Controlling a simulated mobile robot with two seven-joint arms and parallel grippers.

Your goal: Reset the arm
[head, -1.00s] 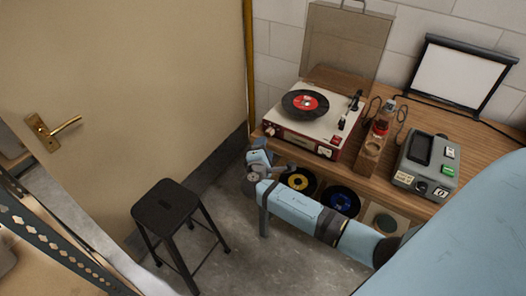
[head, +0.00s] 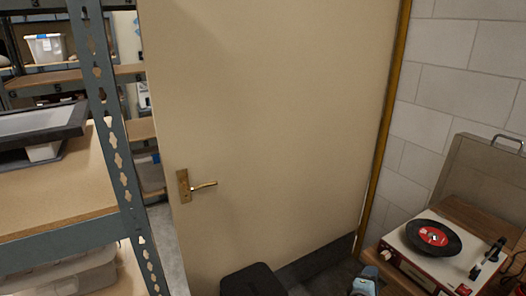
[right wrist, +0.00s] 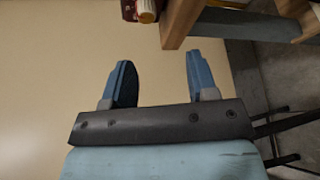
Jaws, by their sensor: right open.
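My right gripper (right wrist: 159,78) shows in the right wrist view with its two blue fingers spread and nothing between them. Behind the fingers is a plain cream surface. In the head view only a small light-blue part of my right arm shows at the bottom edge, right of centre; the rest is cut off. My left gripper is in neither view.
A cream door (head: 270,110) with a brass handle (head: 202,187) fills the middle. Metal shelving (head: 118,160) stands at left. A record player (head: 435,250) sits on a bench at lower right. A black stool (head: 252,281) stands below the door.

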